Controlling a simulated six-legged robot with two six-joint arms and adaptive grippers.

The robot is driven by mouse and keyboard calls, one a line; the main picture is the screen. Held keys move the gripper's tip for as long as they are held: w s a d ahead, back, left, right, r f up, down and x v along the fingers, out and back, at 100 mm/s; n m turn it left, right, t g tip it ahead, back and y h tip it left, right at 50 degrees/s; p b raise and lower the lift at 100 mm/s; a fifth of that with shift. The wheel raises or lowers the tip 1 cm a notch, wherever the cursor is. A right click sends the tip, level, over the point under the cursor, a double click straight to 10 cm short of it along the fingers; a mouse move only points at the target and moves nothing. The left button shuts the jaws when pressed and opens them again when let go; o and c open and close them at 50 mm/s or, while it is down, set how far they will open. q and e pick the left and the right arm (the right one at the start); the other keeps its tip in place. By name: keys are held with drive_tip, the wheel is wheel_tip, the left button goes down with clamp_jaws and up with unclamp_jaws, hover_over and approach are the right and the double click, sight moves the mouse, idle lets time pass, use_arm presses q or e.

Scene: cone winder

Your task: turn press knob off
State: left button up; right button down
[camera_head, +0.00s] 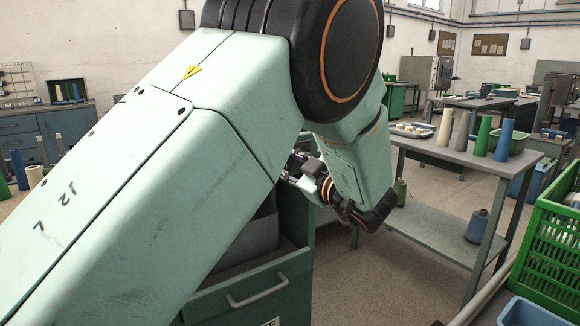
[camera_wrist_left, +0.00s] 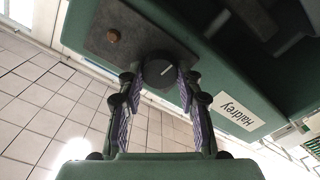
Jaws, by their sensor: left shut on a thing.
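The press knob (camera_wrist_left: 157,70) is a dark round knob with a white pointer line, at the edge of a dark grey plate (camera_wrist_left: 128,22) on a green machine. In the left wrist view, my left gripper (camera_wrist_left: 159,84) has its two purple-grey pads on either side of the knob, touching it, shut on it. The pointer line slants down to the right in that view. In the head view my left arm covers the middle, and the knob is hidden behind it. My right gripper is in neither view.
A small copper-coloured button (camera_wrist_left: 113,36) sits on the plate near the knob. A grey table (camera_head: 440,151) with yarn cones stands right, with a green crate (camera_head: 545,250) nearer. Bare floor lies between.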

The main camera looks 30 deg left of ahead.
use_arm(q)
drive_tip(key=shift+n, duration=1)
drive_tip(key=o, duration=1.1)
drive_tip(key=shift+w+a+f, duration=0.1)
drive_tip(key=shift+o, duration=0.2)
wheel_tip(320, 180, up, 10)
